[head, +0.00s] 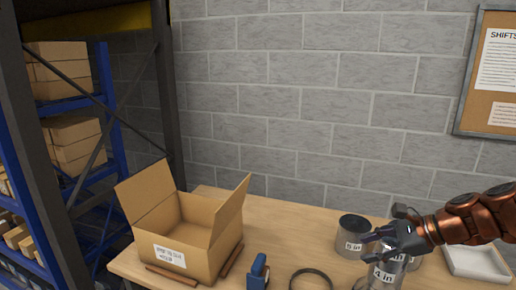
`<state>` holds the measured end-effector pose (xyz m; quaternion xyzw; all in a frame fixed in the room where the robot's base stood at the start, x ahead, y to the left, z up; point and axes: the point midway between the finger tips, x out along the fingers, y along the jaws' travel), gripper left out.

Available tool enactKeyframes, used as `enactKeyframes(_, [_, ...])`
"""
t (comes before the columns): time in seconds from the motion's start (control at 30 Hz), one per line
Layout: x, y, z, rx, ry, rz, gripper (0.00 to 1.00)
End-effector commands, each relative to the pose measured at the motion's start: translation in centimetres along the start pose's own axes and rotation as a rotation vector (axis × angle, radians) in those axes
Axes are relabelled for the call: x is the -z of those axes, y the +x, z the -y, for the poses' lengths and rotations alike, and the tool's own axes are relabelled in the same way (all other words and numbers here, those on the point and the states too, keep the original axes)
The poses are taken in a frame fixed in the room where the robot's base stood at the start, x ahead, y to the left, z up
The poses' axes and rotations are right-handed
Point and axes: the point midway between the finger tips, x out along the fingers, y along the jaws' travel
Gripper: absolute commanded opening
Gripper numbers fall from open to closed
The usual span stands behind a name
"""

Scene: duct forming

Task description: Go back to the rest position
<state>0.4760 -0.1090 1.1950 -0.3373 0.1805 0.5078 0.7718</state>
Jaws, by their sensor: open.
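My gripper (384,237) comes in from the right on a copper-coloured arm. It is open, above and in front of several metal duct pieces on the wooden table (285,222). One duct piece labelled "5 in" (353,246) stands upright just left of the gripper. Another labelled "4 in" (386,274) stands below the fingers. The gripper hides part of the pieces behind it, and I cannot tell whether the fingers touch any of them.
An open cardboard box (190,240) with a label stands at the table's left. A blue tool (258,272) and a dark ring (311,280) lie near the front. A white tray (477,263) is at right. Blue shelving (110,120) stands left; a grey block wall is behind.

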Motion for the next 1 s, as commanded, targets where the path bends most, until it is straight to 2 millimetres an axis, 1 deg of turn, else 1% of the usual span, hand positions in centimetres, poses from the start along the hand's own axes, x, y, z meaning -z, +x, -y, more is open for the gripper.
enactKeyframes(0.03, [-1.9, 1.4, -1.8, -0.064, -0.095, -0.02, 0.41])
enactKeyframes(0.1, [-3.7, 2.9, -4.3, -0.149, -0.219, -0.042, 0.41])
enactKeyframes(0.17, [-4.9, 3.9, -6.5, -0.218, -0.326, -0.063, 0.41])
enactKeyframes(0.2, [-5.7, 4.4, -8.1, -0.264, -0.396, -0.073, 0.41])
enactKeyframes(0.3, [-7.0, 5.4, -12.0, -0.381, -0.568, -0.1, 0.41])
enactKeyframes(0.37, [-7.4, 5.7, -14.2, -0.45, -0.667, -0.115, 0.41])
enactKeyframes(0.4, [-7.6, 5.8, -15.8, -0.498, -0.733, -0.122, 0.41])
enactKeyframes(0.43, [-7.7, 5.8, -16.9, -0.531, -0.782, -0.127, 0.41])
enactKeyframes(0.6, [-7.4, 5.0, -22.9, -0.724, -1.045, -0.155, 0.41])
enactKeyframes(0.73, [-6.3, 3.6, -26.7, -0.866, -1.226, -0.167, 0.41])
enactKeyframes(0.8, [-5.6, 2.8, -28.2, -0.934, -1.306, -0.172, 0.41])
enactKeyframes(0.9, [-4.7, 1.7, -29.9, -1.009, -1.395, -0.172, 0.41])
enactKeyframes(1.0, [-4.0, 0.9, -31.0, -1.061, -1.446, -0.17, 0.41])
